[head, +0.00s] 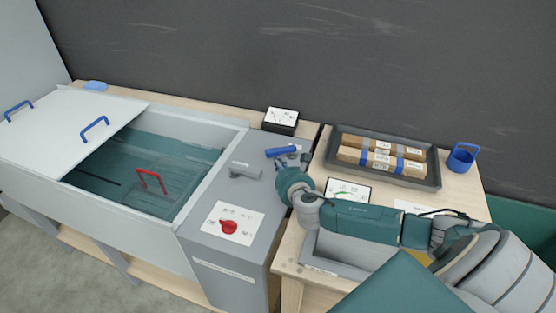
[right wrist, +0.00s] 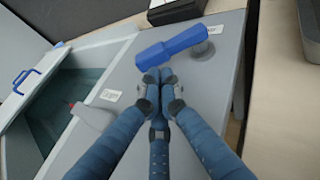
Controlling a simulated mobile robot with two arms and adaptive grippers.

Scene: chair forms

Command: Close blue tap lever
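The blue tap lever (head: 281,151) is on top of the grey cabinet beside the basin. In the right wrist view the blue lever (right wrist: 180,44) lies slantwise, its wide end toward the left and its other end beside a round grey post (right wrist: 202,50). My right gripper (right wrist: 159,77) has its fingertips together, just in front of the lever's near side. I cannot tell whether the tips touch it. Nothing shows between the fingers. In the head view my right arm reaches in from the right and its wrist hides part of the cabinet top. My left gripper is not in view.
A small white label (right wrist: 110,95) lies left of the fingers. A grey spout (head: 246,170) and a red knob (head: 229,227) are on the cabinet. The basin (head: 213,180) is left. A black box (head: 281,126) stands behind the lever. A dark tray (head: 432,172) with packages is right.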

